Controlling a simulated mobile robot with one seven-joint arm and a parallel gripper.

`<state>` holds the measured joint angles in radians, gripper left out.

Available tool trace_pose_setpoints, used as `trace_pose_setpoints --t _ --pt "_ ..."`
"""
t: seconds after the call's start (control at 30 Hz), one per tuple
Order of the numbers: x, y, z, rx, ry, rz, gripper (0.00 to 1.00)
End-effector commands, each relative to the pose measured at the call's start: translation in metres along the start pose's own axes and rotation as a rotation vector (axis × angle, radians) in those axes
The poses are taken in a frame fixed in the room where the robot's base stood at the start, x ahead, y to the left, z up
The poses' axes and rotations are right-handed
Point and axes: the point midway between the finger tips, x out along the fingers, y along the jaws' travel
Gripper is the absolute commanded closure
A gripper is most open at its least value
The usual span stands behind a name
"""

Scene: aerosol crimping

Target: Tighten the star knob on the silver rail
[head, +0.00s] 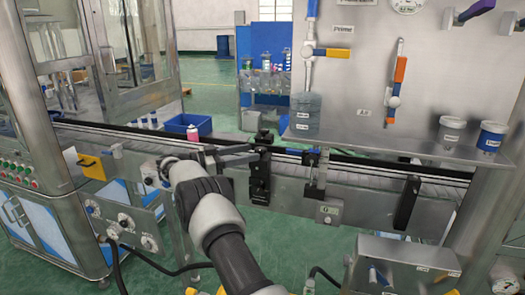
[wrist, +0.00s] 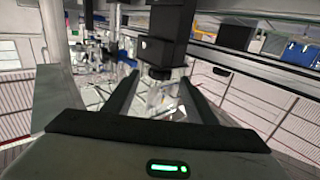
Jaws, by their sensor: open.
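A dark knob (wrist: 160,73) sits at the lower end of a black clamp block (wrist: 167,35) in the wrist view; its star shape cannot be made out. My gripper (wrist: 160,88) is open, with one finger on each side of the knob's line. Whether the fingers touch it cannot be told. In the head view my gripper (head: 243,156) reaches right toward a black clamp (head: 260,178) on the front of the silver rail (head: 345,186). The knob itself is not clear there.
Another black bracket (head: 407,203) stands farther right along the conveyor. A pink-and-white can (head: 192,132) and a blue bin (head: 187,123) are behind my arm. A steel panel (head: 385,75) with valves overhangs the right side. A control box (head: 402,265) stands at the front right.

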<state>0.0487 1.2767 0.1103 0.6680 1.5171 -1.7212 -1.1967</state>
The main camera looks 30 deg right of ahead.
Motion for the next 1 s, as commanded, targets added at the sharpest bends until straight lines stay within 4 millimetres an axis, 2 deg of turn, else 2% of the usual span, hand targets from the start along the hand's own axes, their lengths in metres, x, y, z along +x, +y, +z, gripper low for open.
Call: trace_pose_setpoints --t 0.03,0.1,0.3,0.5,0.87,0.97,1.0 --pt "-0.015 -0.001 0.001 -0.001 0.000 -0.003 0.49" --pt "-0.031 -0.001 0.001 0.001 -0.001 -0.003 0.49" --pt "-0.066 -0.001 0.002 0.000 0.000 -0.002 0.49" --pt "-0.080 0.000 0.001 0.000 -0.001 0.001 0.49" --pt "-0.084 -0.001 -0.001 0.001 0.005 -0.006 0.49" --pt "-0.101 -0.008 -0.011 0.015 0.046 -0.066 0.49" --pt "-0.115 -0.013 -0.018 0.025 0.077 -0.111 0.49"
